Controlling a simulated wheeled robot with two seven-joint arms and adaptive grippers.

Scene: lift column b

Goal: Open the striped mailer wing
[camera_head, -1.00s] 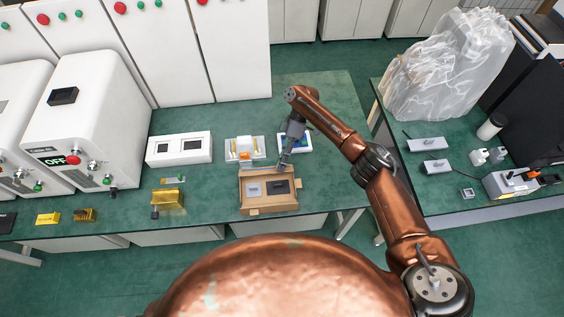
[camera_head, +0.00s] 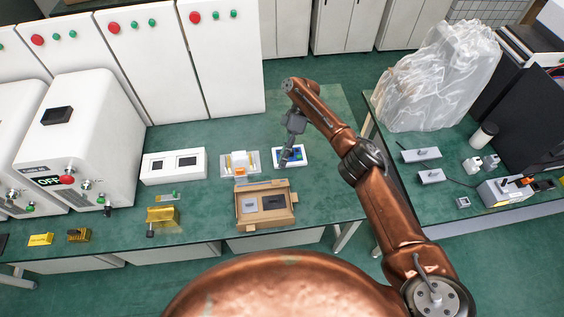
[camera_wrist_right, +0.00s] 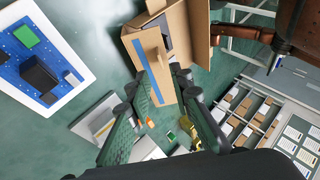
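The cardboard mailer (camera_head: 238,217) sits on the green bench near its front edge, its top open, with a grey piece and a dark piece inside. In the right wrist view, a cardboard wing with a blue stripe (camera_wrist_right: 151,62) stands out from the mailer (camera_wrist_right: 197,28). In the head view that stripe is not clear; the wing along the mailer's far side (camera_head: 262,186) looks turned up or outward, angle unclear. My right gripper (camera_head: 286,161) is just beyond the mailer's far right corner. Its fingers (camera_wrist_right: 163,82) are apart and hold nothing visible. My left gripper is out of view.
A white tray with a blue inset (camera_head: 291,157) lies close by my right gripper. A light fixture with an orange part (camera_head: 240,163) stands behind the mailer. A white two-window box (camera_head: 174,166) and a brass block (camera_head: 163,216) are to the left. Bench right of the mailer is clear.

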